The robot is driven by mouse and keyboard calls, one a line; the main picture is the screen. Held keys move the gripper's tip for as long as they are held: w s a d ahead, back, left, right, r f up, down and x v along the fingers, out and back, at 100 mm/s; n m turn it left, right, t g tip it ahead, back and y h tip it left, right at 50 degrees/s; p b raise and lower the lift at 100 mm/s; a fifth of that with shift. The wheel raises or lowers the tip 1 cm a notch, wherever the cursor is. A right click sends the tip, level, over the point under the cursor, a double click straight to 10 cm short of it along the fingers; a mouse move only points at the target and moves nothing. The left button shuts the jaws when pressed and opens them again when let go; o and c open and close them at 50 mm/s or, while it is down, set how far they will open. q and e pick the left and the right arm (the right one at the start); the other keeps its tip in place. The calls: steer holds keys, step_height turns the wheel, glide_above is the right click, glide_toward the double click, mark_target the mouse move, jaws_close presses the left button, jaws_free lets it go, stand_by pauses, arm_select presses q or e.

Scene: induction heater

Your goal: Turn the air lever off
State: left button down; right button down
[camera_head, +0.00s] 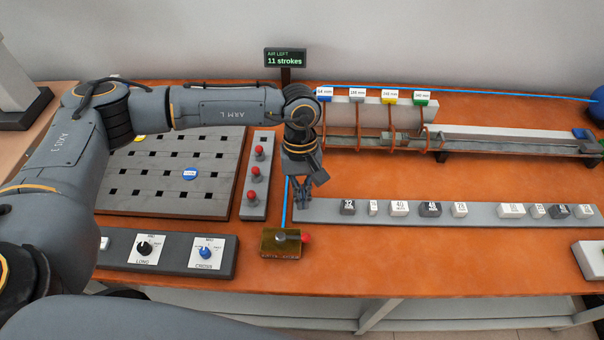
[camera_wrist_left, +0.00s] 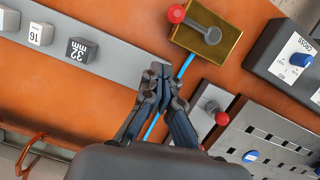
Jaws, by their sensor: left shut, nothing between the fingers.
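The air lever sits on a brass block (camera_head: 281,250) near the table's front edge. Its red knob (camera_head: 306,238) points to the right in the head view. The wrist view also shows the brass block (camera_wrist_left: 205,44) and the lever's red knob (camera_wrist_left: 176,13), with the grey arm running between the knob and a round pivot. My left gripper (camera_head: 303,205) is shut and empty, pointing down above the left end of the grey strip, behind the brass block. In the wrist view the left gripper's fingertips (camera_wrist_left: 161,75) are together, apart from the lever. My right gripper is not in view.
A blue air line (camera_wrist_left: 186,66) runs to the brass block. A grey panel with several red-knobbed levers (camera_head: 254,178) stands to the left. The grey strip (camera_head: 460,218) holds labelled blocks. A dial box (camera_head: 180,268) lies left of the brass block.

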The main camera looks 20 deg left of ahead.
mark_target(293, 237)
arm_select(q)
steer(key=s+p, duration=0.1)
steer(key=s+d+f+p, duration=0.1)
steer(key=shift+s+d+f, duration=0.15)
steer(key=shift+s+f, duration=0.1)
steer(key=shift+s, duration=0.1)
steer(key=shift+s+d, duration=0.15)
steer(key=shift+s, duration=0.2)
steer(key=shift+s+d+f, duration=0.1)
steer(key=shift+s+f, duration=0.05)
steer(key=shift+s, duration=0.1)
steer(key=shift+f, duration=0.1)
